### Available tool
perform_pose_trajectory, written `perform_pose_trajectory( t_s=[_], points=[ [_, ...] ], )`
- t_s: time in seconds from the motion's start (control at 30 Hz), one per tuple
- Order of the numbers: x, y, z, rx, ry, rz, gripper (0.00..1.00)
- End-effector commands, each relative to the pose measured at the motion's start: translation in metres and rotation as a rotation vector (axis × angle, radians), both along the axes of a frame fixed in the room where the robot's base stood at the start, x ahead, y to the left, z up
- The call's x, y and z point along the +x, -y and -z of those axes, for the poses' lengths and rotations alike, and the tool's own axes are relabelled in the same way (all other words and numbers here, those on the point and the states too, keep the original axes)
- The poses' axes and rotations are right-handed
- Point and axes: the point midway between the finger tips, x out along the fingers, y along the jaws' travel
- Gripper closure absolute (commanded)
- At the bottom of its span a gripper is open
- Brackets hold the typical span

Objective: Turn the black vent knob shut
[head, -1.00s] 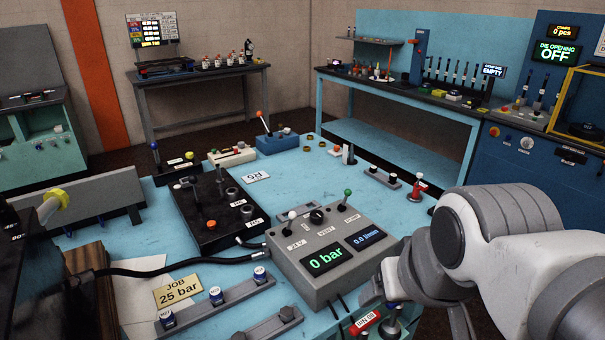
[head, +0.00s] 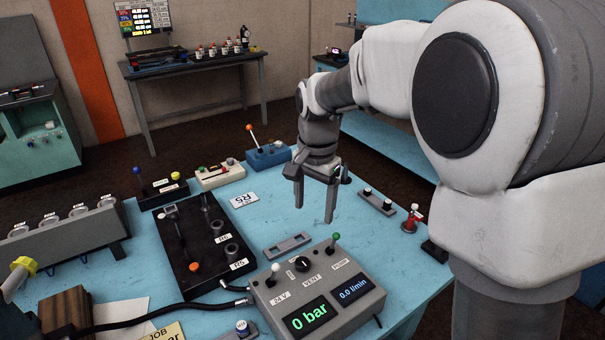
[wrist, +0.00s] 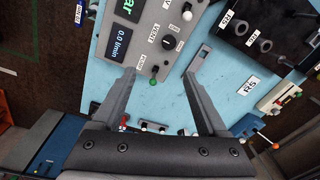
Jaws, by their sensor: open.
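The black vent knob (head: 302,264) sits on top of the grey control box (head: 354,310), between a white-tipped lever and a green-tipped lever. In the wrist view the knob (wrist: 169,43) shows beyond and between the fingertips, with the VENT label beside it. My gripper (head: 314,215) is open and empty, pointing down above the table behind the box. It is apart from the knob. In the wrist view its two fingers (wrist: 166,64) are spread wide. The box displays read 0 bar and 0.0 l/min.
The green-tipped lever (head: 334,240) and white-tipped lever (head: 275,270) stand close to the knob. A black valve block (head: 197,262) with an orange knob lies left of the box. A grey slotted bar (head: 287,247) lies just behind it. Blue table (head: 262,215) is bare behind that.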

Motion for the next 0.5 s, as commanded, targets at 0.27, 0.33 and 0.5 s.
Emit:
perform_pose_trajectory(
  t_s=[0.27, 0.33, 0.5],
  points=[
    [0.023, -0.024, 0.018, -0.015, -0.060, 0.086, 0.24],
    [0.024, -0.026, 0.022, -0.016, -0.063, 0.093, 0.24],
    [0.023, -0.026, 0.044, -0.017, -0.066, 0.094, 0.24]
  ],
)
